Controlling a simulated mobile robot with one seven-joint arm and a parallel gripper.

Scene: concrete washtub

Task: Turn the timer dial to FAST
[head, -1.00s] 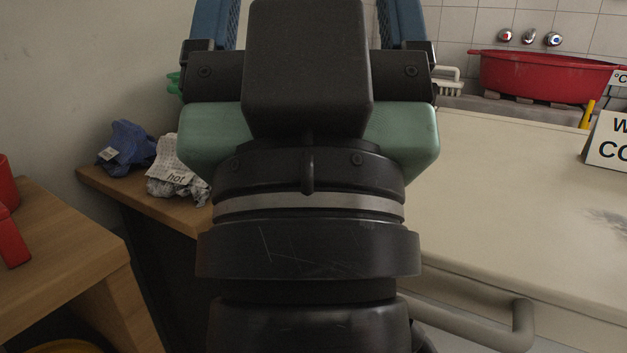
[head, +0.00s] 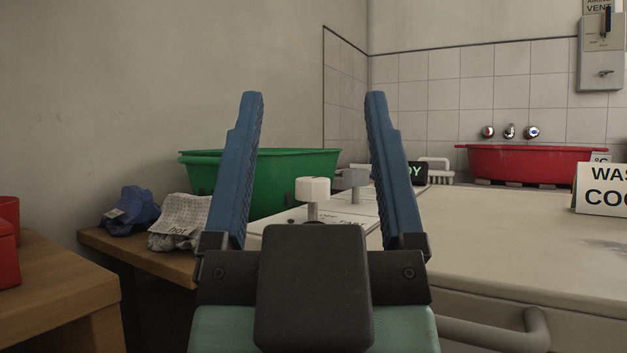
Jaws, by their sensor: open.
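My gripper (head: 314,95) is open and empty, its two blue fingers pointing up and away in the head view. Between the fingers, farther off, a white knob (head: 312,188) stands on a short stem on a pale panel. A grey knob (head: 355,178) stands just behind it to the right. I cannot tell which of them is the timer dial. The gripper's dark body hides the near part of the panel. The fingers appear apart from both knobs.
A green tub (head: 290,178) is behind the left finger. Crumpled cloths (head: 180,220) lie on the wooden bench at left. A red basin (head: 535,160) and a sign (head: 602,188) are at right. A grey handle (head: 500,333) juts out at lower right. The pale worktop is largely clear.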

